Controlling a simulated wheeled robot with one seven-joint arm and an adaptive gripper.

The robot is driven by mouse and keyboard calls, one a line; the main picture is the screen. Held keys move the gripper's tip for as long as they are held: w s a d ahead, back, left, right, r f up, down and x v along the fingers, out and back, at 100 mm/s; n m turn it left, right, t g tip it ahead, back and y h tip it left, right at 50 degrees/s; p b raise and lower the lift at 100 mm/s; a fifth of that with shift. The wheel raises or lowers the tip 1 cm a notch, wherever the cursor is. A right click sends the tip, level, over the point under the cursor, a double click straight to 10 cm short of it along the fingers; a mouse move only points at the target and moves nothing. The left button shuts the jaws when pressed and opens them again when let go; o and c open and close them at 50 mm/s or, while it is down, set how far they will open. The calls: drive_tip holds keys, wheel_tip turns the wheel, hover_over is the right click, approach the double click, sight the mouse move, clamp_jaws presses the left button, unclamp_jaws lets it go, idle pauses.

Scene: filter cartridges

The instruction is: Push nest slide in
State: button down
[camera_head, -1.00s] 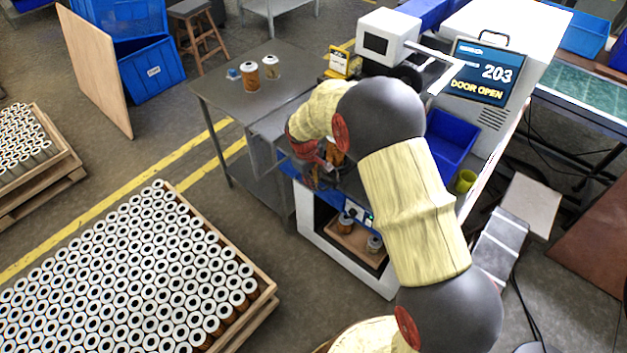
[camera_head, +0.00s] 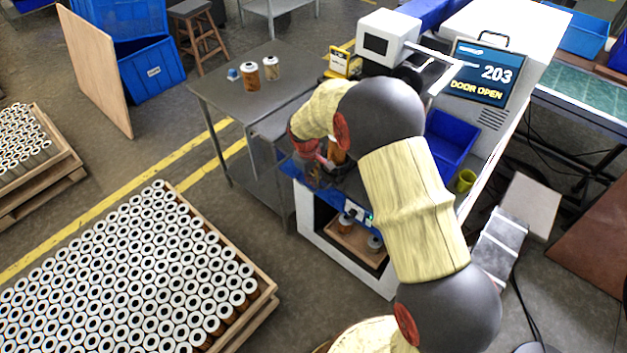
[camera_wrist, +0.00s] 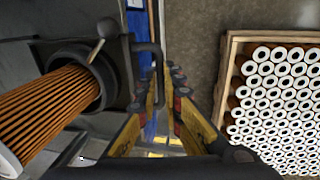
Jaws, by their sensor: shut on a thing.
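The nest slide (camera_wrist: 118,75) is a dark grey block with a round cup and a loop handle (camera_wrist: 158,62), at the left of the wrist view. An orange pleated filter cartridge (camera_wrist: 45,110) with a white end sits in the cup. My gripper (camera_wrist: 167,88) has its yellow-and-dark fingers shut on the handle. In the head view my gripper (camera_head: 322,172) is at the front of the machine, partly hidden by my arm, which also covers most of the slide. The machine's screen (camera_head: 484,74) reads 203, DOOR OPEN.
A pallet of white-ended cartridges (camera_head: 262,303) stands at lower left; its wooden rim shows in the wrist view (camera_wrist: 222,85). A grey table (camera_head: 222,92) behind holds two cartridges (camera_head: 251,75). A blue bin (camera_head: 452,140) is right of my arm. Open floor lies between pallet and machine.

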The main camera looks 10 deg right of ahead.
drive_tip(key=w+d, duration=0.2)
drive_tip(key=d, duration=0.1)
drive_tip(key=w+d+p, duration=0.1)
drive_tip(key=w+d, duration=0.2)
drive_tip(key=d, duration=0.1)
drive_tip(key=w+d+p, duration=0.1)
drive_tip(key=w+d, duration=0.2)
drive_tip(key=shift+w+d, duration=0.1)
drive_tip(key=shift+d, duration=0.15)
drive_tip(key=c, duration=2)
unclamp_jaws()
drive_tip(key=shift+c, duration=0.2)
drive_tip(key=shift+o, duration=0.6)
drive_tip(key=r, duration=0.4)
drive_tip(key=s+a+r, duration=0.1)
drive_tip(key=r, duration=0.6)
drive_tip(key=shift+s+a+r, duration=0.15)
drive_tip(key=shift+a+r, duration=0.2)
drive_tip(key=shift+a, duration=0.05)
